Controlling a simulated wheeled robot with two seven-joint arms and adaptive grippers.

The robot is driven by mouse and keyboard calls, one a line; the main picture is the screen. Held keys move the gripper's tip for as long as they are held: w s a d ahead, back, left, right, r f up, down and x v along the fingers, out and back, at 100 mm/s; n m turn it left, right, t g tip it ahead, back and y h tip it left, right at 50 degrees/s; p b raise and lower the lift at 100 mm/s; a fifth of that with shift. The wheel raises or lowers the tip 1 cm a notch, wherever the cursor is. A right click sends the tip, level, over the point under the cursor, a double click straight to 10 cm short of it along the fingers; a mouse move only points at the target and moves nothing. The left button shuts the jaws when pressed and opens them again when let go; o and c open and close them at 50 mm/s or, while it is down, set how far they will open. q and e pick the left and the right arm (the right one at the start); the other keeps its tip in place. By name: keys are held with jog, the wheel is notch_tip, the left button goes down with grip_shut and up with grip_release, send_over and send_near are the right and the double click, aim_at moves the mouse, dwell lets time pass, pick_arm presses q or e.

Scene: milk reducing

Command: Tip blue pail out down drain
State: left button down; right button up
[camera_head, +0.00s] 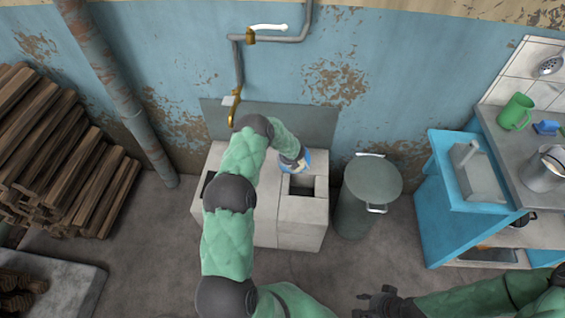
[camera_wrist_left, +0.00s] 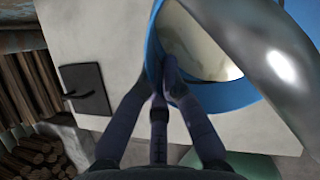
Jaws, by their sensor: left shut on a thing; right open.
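The blue pail (camera_head: 306,158) shows only in part in the head view, beyond the end of my left arm and above the square drain opening (camera_head: 302,186) in the pale block. In the left wrist view the pail (camera_wrist_left: 240,98) fills the upper right, with a pale cream inside; I cannot tell whether that is liquid. My left gripper (camera_wrist_left: 166,85) is shut on the pail's rim and wall. The pail looks tilted, but its far side is hidden. My right gripper (camera_head: 378,297) is open and empty low in the head view, away from the block.
A lidded grey-green bin (camera_head: 371,185) stands right of the pale block (camera_head: 266,220). A blue cabinet (camera_head: 445,200) is farther right. A brass tap (camera_head: 235,103) hangs above the block. Stacked firewood (camera_head: 60,150) is at left. A shiny curved metal piece (camera_wrist_left: 265,60) crosses the wrist view.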

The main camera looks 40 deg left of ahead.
aim_at(289, 170)
pick_arm(q)
jog(key=shift+d+r+t+y+b, duration=0.15)
jog(key=shift+d+t+y+b, duration=0.15)
jog(key=shift+y+b, duration=0.75)
jog(key=y+b, duration=0.1)
jog(key=d+t+y+b, duration=0.1)
jog(key=b, duration=0.1)
jog(key=shift+s+d+y+b, duration=0.25)
jog(key=shift+d+b, duration=0.05)
jog(key=d+y, duration=0.1)
jog(key=f+t+y, duration=0.1)
jog(key=shift+s+d+y, duration=0.35)
jog(key=shift+d+y, duration=0.05)
jog(key=d+f+t+y, duration=0.1)
jog(key=s+d+f+t+y, duration=0.1)
jog(key=d+y, duration=0.1)
jog(key=shift+m+y, duration=0.3)
jog(key=shift+m, duration=0.1)
jog(key=shift+s+d+t+y, duration=0.25)
jog(key=shift+d+t+y, duration=0.15)
jog(key=shift+d+y, duration=0.45)
jog(key=shift+s+d+t+y, duration=0.25)
jog(key=shift+d+t+y, duration=0.2)
jog(key=shift+y, duration=0.6)
